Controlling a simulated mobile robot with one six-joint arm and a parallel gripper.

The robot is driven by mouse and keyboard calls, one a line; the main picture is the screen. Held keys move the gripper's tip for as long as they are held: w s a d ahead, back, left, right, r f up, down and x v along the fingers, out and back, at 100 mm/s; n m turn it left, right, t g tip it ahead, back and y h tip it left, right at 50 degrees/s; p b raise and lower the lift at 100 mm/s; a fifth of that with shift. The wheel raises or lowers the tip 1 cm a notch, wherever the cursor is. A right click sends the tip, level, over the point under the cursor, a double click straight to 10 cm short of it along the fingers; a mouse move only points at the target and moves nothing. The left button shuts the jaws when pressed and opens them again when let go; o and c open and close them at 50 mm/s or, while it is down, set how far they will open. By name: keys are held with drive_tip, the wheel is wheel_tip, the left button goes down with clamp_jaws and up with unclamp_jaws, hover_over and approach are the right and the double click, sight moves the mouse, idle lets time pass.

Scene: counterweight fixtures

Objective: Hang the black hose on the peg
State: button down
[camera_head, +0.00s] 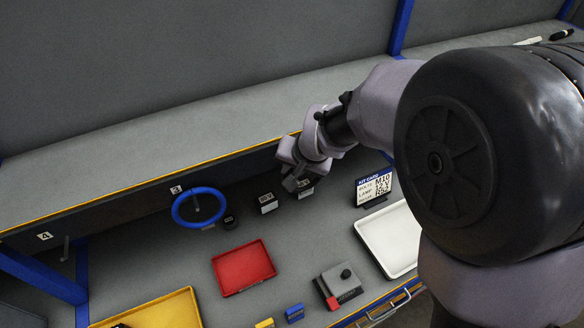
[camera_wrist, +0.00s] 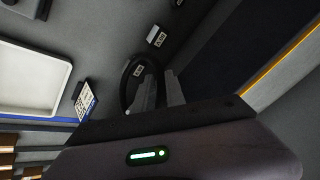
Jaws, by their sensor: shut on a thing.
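The black hose (camera_wrist: 125,88) shows in the wrist view as a dark ring at the fingers. My gripper (camera_wrist: 160,82) is shut on its right side. In the head view my gripper (camera_head: 289,182) is held in front of the upper shelf's edge, and I cannot make out the hose there. A bare peg (camera_head: 66,248) sticks out under the label 4 at the far left. Another peg under the label 3 bears a blue ring (camera_head: 177,212). My gripper is to the right of both pegs. Any peg behind my arm is hidden.
Below are a red tray (camera_head: 244,268), a yellow tray (camera_head: 170,310), a white tray (camera_head: 395,240) and a grey device with a black knob (camera_head: 340,286). A kit card (camera_head: 374,187) and small labelled blocks (camera_head: 267,203) stand at the back. A blue post (camera_head: 45,275) stands at left.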

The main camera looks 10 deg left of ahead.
drive_tip(key=c, duration=1.3)
unclamp_jaws()
drive_tip(key=p+v, duration=0.2)
drive_tip(key=v, duration=1.5)
drive_tip(key=s+d+f+m+b, duration=0.1)
drive_tip(key=s+d+f+b, duration=0.4)
drive_tip(key=f+b, duration=0.4)
drive_tip(key=s+d+f+m+t+h+b, duration=0.1)
drive_tip(key=s+d+f+b, duration=0.3)
drive_tip(key=f+b, duration=0.6)
drive_tip(key=s+d+f+m+b, duration=0.1)
drive_tip(key=s+d+f+b, duration=0.4)
drive_tip(key=s+f+b, duration=0.2)
drive_tip(key=shift+s+d+f+m+h+b, duration=0.25)
drive_tip(key=shift+d+f+m+h+b, duration=0.15)
drive_tip(key=shift+f+b, duration=1)
drive_tip(key=shift+r, duration=0.15)
